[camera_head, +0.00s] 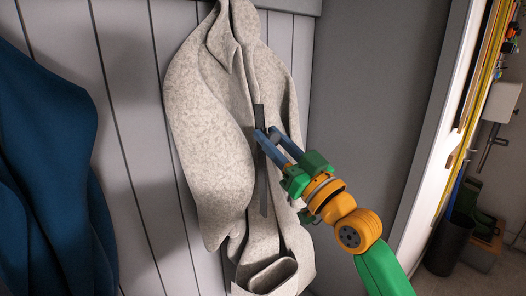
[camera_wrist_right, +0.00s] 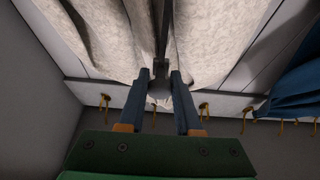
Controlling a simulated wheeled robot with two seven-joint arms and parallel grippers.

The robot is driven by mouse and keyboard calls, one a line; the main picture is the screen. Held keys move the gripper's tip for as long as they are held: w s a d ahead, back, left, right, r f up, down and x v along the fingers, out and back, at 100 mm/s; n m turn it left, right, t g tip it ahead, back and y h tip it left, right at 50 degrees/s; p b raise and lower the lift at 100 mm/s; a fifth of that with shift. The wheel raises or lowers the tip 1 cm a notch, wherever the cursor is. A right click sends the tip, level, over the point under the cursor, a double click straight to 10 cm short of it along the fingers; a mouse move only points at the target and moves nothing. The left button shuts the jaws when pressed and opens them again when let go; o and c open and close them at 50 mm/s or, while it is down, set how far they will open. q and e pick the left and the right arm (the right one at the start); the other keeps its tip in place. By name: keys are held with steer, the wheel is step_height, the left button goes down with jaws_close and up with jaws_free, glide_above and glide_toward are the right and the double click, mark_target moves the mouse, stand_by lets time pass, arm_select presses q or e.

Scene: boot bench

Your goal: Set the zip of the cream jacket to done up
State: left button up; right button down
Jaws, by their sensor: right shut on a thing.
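The cream jacket (camera_head: 210,120) hangs against the panelled wall in the head view, and its pale cloth (camera_wrist_right: 110,35) fills the top of the wrist view. A dark zip strip (camera_head: 264,190) runs down its front, and shows in the wrist view as a dark line (camera_wrist_right: 163,35). My right gripper (camera_head: 265,132) is at the upper part of this strip. In the wrist view its fingers (camera_wrist_right: 161,75) are on either side of a small grey zip pull (camera_wrist_right: 160,88), shut on it. The fingers partly hide the pull. My left gripper is in neither view.
A blue garment (camera_head: 45,170) hangs at the left; it also shows in the wrist view (camera_wrist_right: 300,85). Several hooks (camera_wrist_right: 204,109) line a rail. A grey wall (camera_head: 365,90) and a bright doorway edge stand to the right of the jacket.

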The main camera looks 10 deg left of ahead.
steer(key=shift+d+r, duration=0.25)
steer(key=shift+r, duration=0.65)
steer(key=shift+s+r+p, duration=0.15)
steer(key=shift+r+p, duration=0.15)
steer(key=shift+p, duration=0.1)
steer(key=shift+s+a+r, duration=0.15)
steer(key=shift+a+r, duration=0.05)
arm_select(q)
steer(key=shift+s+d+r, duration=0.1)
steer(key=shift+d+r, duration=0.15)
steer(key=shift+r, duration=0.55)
arm_select(e)
steer(key=c, duration=0.6)
jaws_free()
steer(key=shift+f, duration=0.1)
